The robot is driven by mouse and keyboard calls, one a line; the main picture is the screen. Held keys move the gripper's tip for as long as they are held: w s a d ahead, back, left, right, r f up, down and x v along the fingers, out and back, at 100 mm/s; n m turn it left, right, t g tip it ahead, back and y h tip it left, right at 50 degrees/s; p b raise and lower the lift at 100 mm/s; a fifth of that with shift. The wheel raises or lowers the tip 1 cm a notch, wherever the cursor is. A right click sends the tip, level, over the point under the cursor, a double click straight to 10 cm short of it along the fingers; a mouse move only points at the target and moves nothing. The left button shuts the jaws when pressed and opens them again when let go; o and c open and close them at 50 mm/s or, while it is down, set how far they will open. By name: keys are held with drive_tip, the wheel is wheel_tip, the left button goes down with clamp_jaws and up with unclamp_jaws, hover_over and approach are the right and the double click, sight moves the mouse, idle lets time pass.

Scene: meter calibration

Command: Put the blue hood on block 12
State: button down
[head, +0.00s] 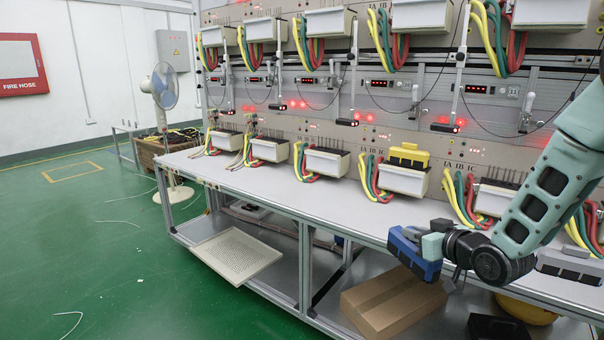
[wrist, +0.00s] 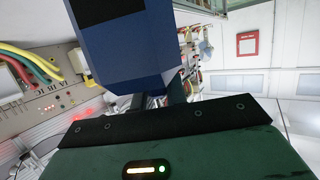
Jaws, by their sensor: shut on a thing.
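The blue hood (head: 407,252) is held in my gripper (head: 432,246), in front of the bench's front edge and above the cardboard box. In the wrist view the blue hood (wrist: 128,55) fills the upper middle, with a dark patch on it, and my shut gripper (wrist: 172,95) is partly hidden behind it. White terminal blocks with coloured cables stand in a row on the bench, such as one block (head: 326,163) near the middle and another (head: 495,199) behind my arm. I cannot read which is block 12.
A yellow hood (head: 408,155) sits on one white block (head: 402,180). The grey bench top (head: 290,190) is clear in front of the blocks. A cardboard box (head: 390,305) lies on the lower shelf, and a beige perforated tray (head: 236,256) juts out at left. Thin meter probes hang above.

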drive_tip(key=s+d+f+m+h, duration=0.1)
drive_tip(key=d+f+m+h, duration=0.3)
drive_tip(key=d+f+h, duration=0.15)
drive_tip(key=s+r+t+p, duration=0.1)
drive_tip(key=s+r+p, duration=0.7)
drive_tip(key=p, duration=1.1)
drive_tip(key=s+d, duration=0.1)
drive_tip(key=s, duration=0.2)
drive_tip(key=shift+s+r, duration=0.2)
drive_tip(key=shift+r, duration=0.05)
drive_tip(key=shift+a, duration=0.25)
drive_tip(key=shift+w+d, duration=0.1)
